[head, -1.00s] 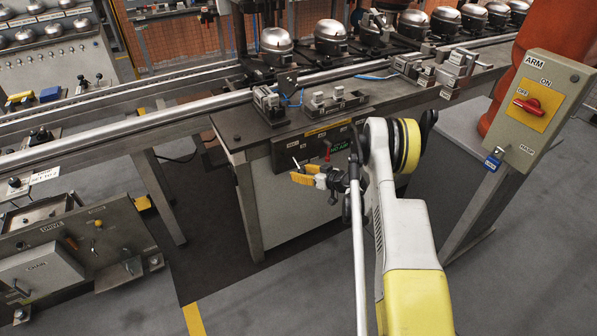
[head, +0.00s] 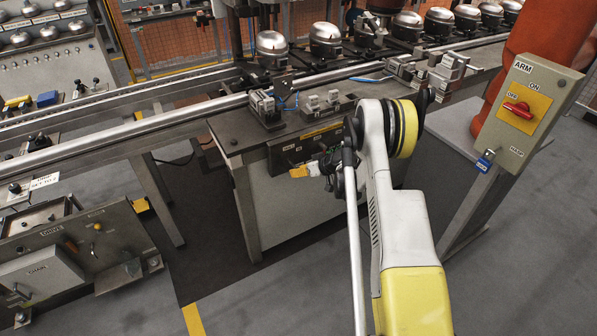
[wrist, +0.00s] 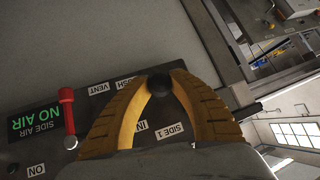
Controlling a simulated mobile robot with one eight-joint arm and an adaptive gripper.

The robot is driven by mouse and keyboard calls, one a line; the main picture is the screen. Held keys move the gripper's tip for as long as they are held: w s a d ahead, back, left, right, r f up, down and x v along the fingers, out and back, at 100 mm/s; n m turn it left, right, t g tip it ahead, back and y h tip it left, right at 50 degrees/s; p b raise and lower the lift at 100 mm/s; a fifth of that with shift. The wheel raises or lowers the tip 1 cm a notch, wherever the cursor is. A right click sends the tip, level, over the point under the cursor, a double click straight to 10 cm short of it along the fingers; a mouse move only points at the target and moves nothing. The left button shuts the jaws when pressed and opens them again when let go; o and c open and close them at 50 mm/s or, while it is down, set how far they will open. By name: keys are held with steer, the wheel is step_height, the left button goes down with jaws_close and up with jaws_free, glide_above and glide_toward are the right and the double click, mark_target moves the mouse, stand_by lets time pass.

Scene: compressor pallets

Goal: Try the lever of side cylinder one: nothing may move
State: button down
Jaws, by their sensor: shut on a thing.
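A dark control panel (head: 285,157) is on the front of the bench in the head view. In the wrist view, the panel (wrist: 100,118) carries a label SIDE 1 (wrist: 170,131) and the words IN, PUSH and VENT. My gripper (wrist: 160,78) has yellow ridged fingers, closed around a lever with a round black knob (wrist: 161,88) beside that label. The knob shows between the fingers; the lever's stem is hidden. In the head view my gripper (head: 309,169) is at the panel's front, partly behind my arm.
A red-handled valve (wrist: 67,110) is on the panel beside the gripper, near a green SIDE AIR NO AIR sign (wrist: 36,123). A post box marked ARM (head: 527,110) with a red switch stands at right. Rails (head: 130,128) run along the left.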

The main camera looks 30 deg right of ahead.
steer(key=shift+w+r+g+p, duration=0.2)
steer(key=shift+r+g+p, duration=0.45)
steer(key=shift+r+g, duration=0.5)
steer(key=shift+w+r+m+g+p, duration=0.25)
steer(key=shift+r+g, duration=0.1)
steer(key=shift+g, duration=0.45)
steer(key=shift+w+r+m+g+p, duration=0.15)
steer(key=shift+r+g+p, duration=0.15)
steer(key=shift+g, duration=0.45)
steer(key=c, duration=1.1)
jaws_free()
steer(key=shift+c, duration=0.2)
steer(key=v, duration=1.2)
steer(key=shift+a, duration=0.25)
steer(key=shift+r, duration=0.15)
